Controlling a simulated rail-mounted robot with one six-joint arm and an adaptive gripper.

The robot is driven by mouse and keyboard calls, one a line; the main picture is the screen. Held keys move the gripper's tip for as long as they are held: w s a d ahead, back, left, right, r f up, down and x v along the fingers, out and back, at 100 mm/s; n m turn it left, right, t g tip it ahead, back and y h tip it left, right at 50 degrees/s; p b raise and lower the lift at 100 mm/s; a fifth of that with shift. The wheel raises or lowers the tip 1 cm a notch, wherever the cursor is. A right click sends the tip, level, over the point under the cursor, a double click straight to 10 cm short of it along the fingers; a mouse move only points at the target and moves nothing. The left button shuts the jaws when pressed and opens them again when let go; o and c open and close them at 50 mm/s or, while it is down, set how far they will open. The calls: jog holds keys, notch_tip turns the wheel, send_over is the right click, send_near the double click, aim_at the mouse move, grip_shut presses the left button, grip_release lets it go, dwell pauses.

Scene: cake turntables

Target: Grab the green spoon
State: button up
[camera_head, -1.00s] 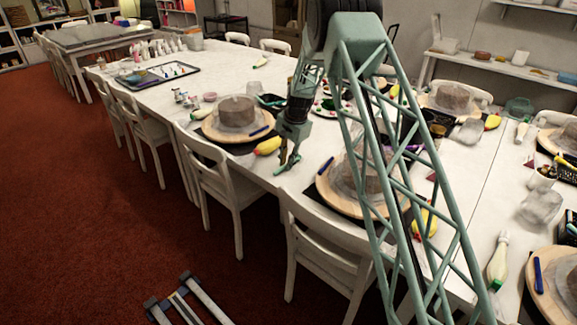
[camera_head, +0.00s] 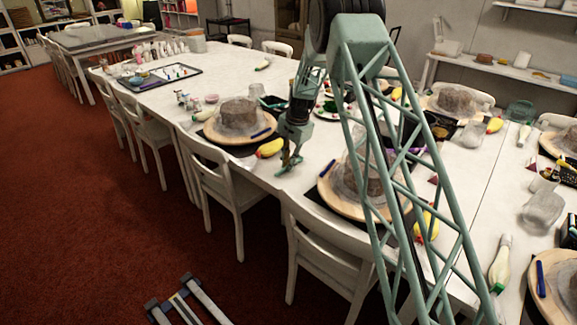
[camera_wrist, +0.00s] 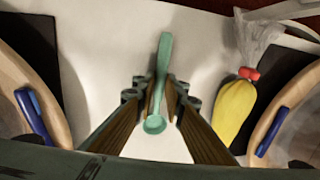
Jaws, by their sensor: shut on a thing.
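The green spoon (camera_wrist: 163,62) lies between my gripper's fingers (camera_wrist: 163,100) in the wrist view. Its handle points away from me and its round bowl (camera_wrist: 154,124) is on the near side. My gripper is shut on the spoon, with a finger on each side of it. In the head view my gripper (camera_head: 289,163) is low at the table's near edge, between two cake turntables. Whether the spoon still touches the table is hard to tell.
Wooden cake turntables (camera_head: 211,131) with cakes stand on both sides of my gripper. A yellow piping bag (camera_wrist: 234,105) lies close to the right in the wrist view. Blue pens (camera_wrist: 34,115) rest on the turntables. White chairs (camera_head: 222,185) line the table (camera_head: 262,178).

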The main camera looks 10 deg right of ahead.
notch_tip(320, 180, up, 10)
jog(key=p, duration=0.2)
jog(key=shift+f, duration=0.2)
jog(key=shift+s, duration=0.1)
dwell(0.7)
